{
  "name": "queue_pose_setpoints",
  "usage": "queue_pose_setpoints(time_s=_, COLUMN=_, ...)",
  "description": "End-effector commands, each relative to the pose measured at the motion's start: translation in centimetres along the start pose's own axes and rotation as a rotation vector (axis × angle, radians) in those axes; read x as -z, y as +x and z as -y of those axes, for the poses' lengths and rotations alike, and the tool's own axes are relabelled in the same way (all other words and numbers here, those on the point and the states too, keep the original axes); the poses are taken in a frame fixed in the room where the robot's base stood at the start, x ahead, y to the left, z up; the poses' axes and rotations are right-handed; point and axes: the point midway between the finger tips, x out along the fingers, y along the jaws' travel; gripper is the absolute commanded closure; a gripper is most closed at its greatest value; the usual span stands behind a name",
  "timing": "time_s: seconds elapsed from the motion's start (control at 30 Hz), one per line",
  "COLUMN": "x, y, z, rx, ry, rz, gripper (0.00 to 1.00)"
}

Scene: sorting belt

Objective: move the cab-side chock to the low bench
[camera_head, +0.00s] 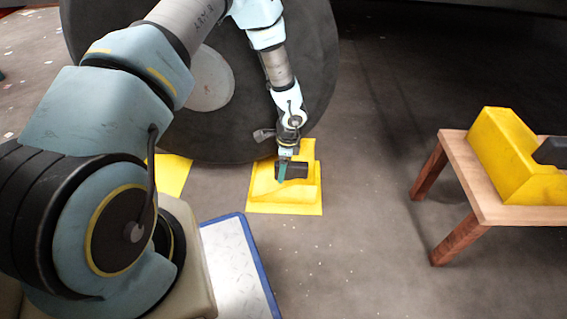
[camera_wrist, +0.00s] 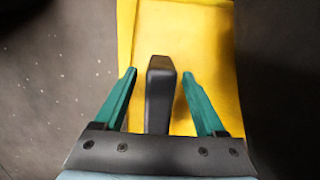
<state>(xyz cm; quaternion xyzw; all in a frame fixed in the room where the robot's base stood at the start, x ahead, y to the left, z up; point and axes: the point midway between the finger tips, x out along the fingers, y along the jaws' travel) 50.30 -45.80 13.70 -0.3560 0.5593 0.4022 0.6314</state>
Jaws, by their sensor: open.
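A yellow chock (camera_head: 295,202) with a dark handle (camera_head: 293,170) sits on the floor against the right side of the big black wheel. My gripper (camera_head: 284,172) is at this handle, pointing down. In the wrist view my gripper (camera_wrist: 158,76) is open, with one green finger on each side of the dark handle (camera_wrist: 160,95). Gaps show between the fingers and the handle. The chock's yellow surface (camera_wrist: 205,40) lies beneath. The low wooden bench (camera_head: 505,212) stands at the right. A second yellow chock (camera_head: 497,150) with a dark handle rests on it.
The wheel (camera_head: 310,50) stands just behind the chock. Another yellow piece (camera_head: 172,175) on the floor is partly hidden by my arm. A white panel with a blue edge (camera_head: 235,265) lies in front. The floor between chock and bench is clear.

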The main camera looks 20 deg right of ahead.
Motion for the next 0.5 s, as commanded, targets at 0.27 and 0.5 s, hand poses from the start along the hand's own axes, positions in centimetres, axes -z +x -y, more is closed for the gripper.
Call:
queue_pose_setpoints(time_s=0.27, x=-0.01, y=1.22, z=0.04, rx=0.001, ry=-0.001, rz=-0.001, gripper=0.28)
queue_pose_setpoints(time_s=0.5, x=-0.02, y=1.18, z=0.03, rx=0.0, ry=-0.001, rz=0.0, gripper=0.33)
